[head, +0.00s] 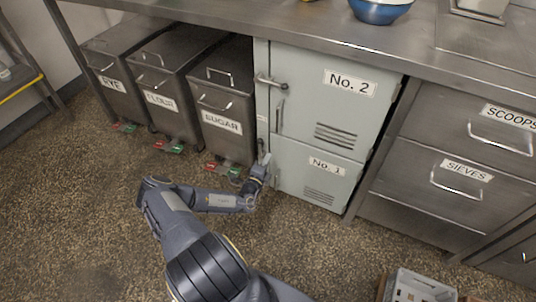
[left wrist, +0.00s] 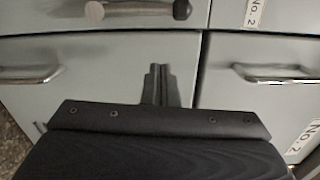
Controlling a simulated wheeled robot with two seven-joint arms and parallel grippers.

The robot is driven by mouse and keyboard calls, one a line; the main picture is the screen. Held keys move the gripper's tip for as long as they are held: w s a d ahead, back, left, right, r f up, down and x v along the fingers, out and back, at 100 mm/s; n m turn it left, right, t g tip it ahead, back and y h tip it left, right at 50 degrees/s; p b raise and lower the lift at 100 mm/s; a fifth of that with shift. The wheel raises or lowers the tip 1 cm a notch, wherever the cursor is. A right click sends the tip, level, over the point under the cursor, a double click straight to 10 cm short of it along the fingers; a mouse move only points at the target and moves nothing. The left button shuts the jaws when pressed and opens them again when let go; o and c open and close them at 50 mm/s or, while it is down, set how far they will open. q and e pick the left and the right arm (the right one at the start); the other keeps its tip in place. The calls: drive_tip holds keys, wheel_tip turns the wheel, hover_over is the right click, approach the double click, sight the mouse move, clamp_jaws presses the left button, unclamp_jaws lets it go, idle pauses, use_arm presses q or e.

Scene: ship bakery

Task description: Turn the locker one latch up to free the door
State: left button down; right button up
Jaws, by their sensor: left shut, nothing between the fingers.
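The locker one door (head: 325,182), pale grey and shut in its frame, is the lower of two and has a "No. 1" label. In the left wrist view, which is turned sideways, the locker one latch (left wrist: 140,9) runs along the frame strip beside the door edge, not across the seam. It has a round metal pivot and a dark end pointing towards locker two. My left gripper (head: 264,160) is at the left edge of locker one, low down. In the wrist view its fingers (left wrist: 160,75) are together and empty, apart from the latch. My right gripper is not in view.
The locker two door (head: 360,105) is above, its latch (head: 270,81) lying across the door edge. Bins (head: 222,110) with pedals stand at left, drawers (head: 455,175) at right. Floor before the lockers is otherwise clear.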

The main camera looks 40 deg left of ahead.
use_arm(q)
drive_tip(key=p+v, duration=0.1)
drive_tip(key=v, duration=0.7)
drive_tip(key=shift+w+a+r, duration=0.1)
